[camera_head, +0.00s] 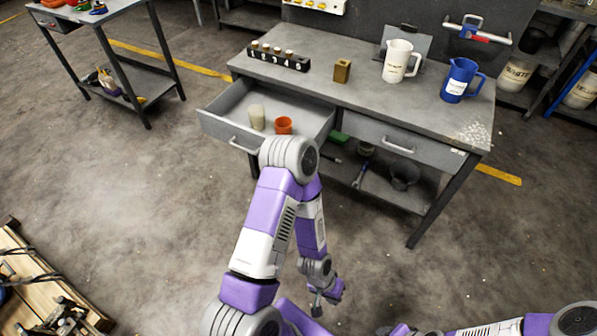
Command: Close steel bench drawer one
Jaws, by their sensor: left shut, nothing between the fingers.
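The steel bench (345,82) stands ahead of me. Its left drawer (222,128) is pulled well out, with a bar handle (243,146) on its front. A cream cylinder (257,117) and an orange cup (283,125) are inside it. The bench's right drawer (425,152) is shut, with its own handle (398,146). My left gripper (317,308) is shut and empty, pointing down well below and in front of the bench, apart from the drawer. My left arm's elbow covers the open drawer's near right corner. My right gripper is out of view; only part of its arm shows.
On the bench top are a black numbered rack (278,60), a brass block (342,71), a white jug (397,62) and a blue jug (458,80). A lower shelf holds a dark bucket (404,175). A pallet (35,285) lies lower left. Floor left of the drawer is clear.

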